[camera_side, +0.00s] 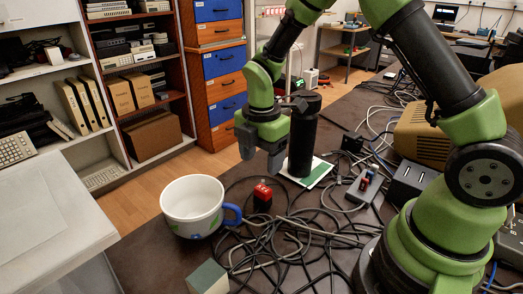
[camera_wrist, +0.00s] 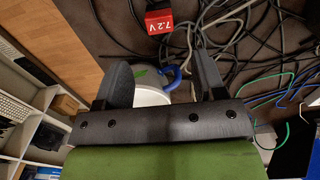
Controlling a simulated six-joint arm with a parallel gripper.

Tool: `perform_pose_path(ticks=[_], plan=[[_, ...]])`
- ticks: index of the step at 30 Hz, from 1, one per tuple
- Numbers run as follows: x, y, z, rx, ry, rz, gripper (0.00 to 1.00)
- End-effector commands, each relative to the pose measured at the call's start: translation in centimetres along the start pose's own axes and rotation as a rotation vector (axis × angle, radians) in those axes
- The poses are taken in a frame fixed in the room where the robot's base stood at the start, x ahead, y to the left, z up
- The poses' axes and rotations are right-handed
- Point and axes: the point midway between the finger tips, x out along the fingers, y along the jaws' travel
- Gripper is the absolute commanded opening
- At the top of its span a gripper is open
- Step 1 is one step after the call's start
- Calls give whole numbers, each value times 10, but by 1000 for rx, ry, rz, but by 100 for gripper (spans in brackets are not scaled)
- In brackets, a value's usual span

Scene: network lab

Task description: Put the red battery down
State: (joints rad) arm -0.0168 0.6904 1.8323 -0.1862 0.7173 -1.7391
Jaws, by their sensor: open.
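The red battery (camera_side: 262,195) has a red top and a dark lower body. It stands on the dark table beside the cables, just right of the mug's blue handle. In the wrist view the battery (camera_wrist: 159,21) shows a "7.2V" label near the top edge, beyond the fingers. My gripper (camera_side: 262,156) points down above the battery, apart from it. Its two fingers also show in the wrist view (camera_wrist: 163,78), spread wide with nothing held between them.
A white mug (camera_side: 192,201) stands left of the battery. A grey-green block (camera_side: 207,278) is at the front edge. A black cylinder (camera_side: 303,137) stands on a green and white card (camera_side: 318,174). Tangled black cables (camera_side: 270,240) cover much of the table near the battery.

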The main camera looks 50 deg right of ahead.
Motion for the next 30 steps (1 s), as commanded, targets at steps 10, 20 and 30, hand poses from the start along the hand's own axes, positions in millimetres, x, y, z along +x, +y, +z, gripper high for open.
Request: perform_pose_path(ticks=[10,20,30], plan=[[-27,-2,0,59,5,21,64],[-140,-59,-8,818,177,229,64],[-193,-151,-18,1618,568,289,64]])
